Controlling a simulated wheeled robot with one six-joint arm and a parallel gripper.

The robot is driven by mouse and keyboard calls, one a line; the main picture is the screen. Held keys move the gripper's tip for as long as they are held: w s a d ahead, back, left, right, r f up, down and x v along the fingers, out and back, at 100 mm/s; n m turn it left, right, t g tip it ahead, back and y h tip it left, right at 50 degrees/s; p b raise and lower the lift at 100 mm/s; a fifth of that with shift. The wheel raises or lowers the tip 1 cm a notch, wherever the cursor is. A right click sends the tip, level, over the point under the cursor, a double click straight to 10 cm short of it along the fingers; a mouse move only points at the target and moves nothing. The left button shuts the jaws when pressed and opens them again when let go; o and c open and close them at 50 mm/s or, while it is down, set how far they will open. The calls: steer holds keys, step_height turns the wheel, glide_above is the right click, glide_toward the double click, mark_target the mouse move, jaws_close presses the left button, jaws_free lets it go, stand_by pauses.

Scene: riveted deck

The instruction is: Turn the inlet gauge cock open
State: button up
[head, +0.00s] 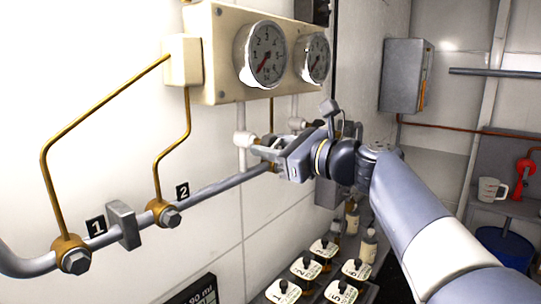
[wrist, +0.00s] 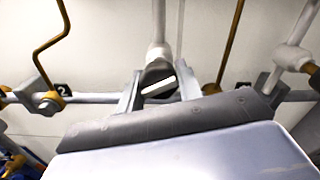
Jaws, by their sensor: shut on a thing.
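A cock with a dark round knob and a pale bar across it (wrist: 158,86) sits below a white vertical pipe (wrist: 159,30) in the wrist view. In the head view my gripper (head: 267,150) reaches the wall pipework below the left gauge (head: 265,55) and hides most of the cock. I cannot read a label naming it as the inlet cock. A right gauge (head: 315,58) sits beside the left one.
A horizontal grey pipe (head: 215,188) with brass fittings marked 1 and 2 runs along the wall. A second white pipe fitting (wrist: 296,55) is right of my gripper in the wrist view. Several labelled lids (head: 305,267) and bottles (head: 368,245) stand below my arm.

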steer(key=n+b, duration=0.4)
steer(key=n, duration=0.2)
steer(key=shift+f+n, duration=0.15)
steer(key=shift+n, duration=0.15)
steer(key=n+b, duration=0.2)
steer(key=n, duration=0.2)
steer(key=shift+w+b, duration=0.1)
steer(key=shift+b, duration=0.3)
steer(key=shift+n+b, duration=0.55)
steer(key=shift+n, duration=0.45)
steer(key=shift+r, duration=0.2)
steer(key=o, duration=1)
steer(key=shift+d, duration=0.15)
steer(key=b+v, duration=0.1)
steer(key=v, duration=0.9)
steer(key=shift+s+d+b, duration=0.2)
steer(key=shift+s+b, duration=0.1)
steer(key=shift+b, duration=0.05)
